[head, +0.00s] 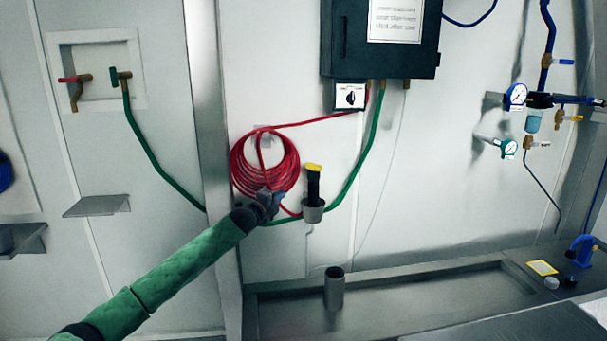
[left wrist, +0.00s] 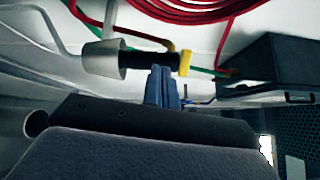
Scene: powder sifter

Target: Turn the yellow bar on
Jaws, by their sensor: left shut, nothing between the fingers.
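A yellow bar (head: 314,168) tops a black upright handle (head: 313,188), which sits in a grey cup holder (head: 313,211) on the wall. In the left wrist view, the yellow bar (left wrist: 184,62) shows at the end of the black handle (left wrist: 140,60), just beyond my fingertips. My left gripper (head: 277,198) is shut and empty, to the left of the handle and lower than the yellow bar. Its blue fingers (left wrist: 163,85) are together in the wrist view; whether they touch the handle I cannot tell. My right gripper is not in view.
A coiled red hose (head: 264,165) hangs behind my gripper, and a green hose (head: 358,165) runs past the holder. A dark control box (head: 380,50) is above. A grey cylinder (head: 334,288) stands below. A small yellow lever (head: 574,118) is among gauges at the far right.

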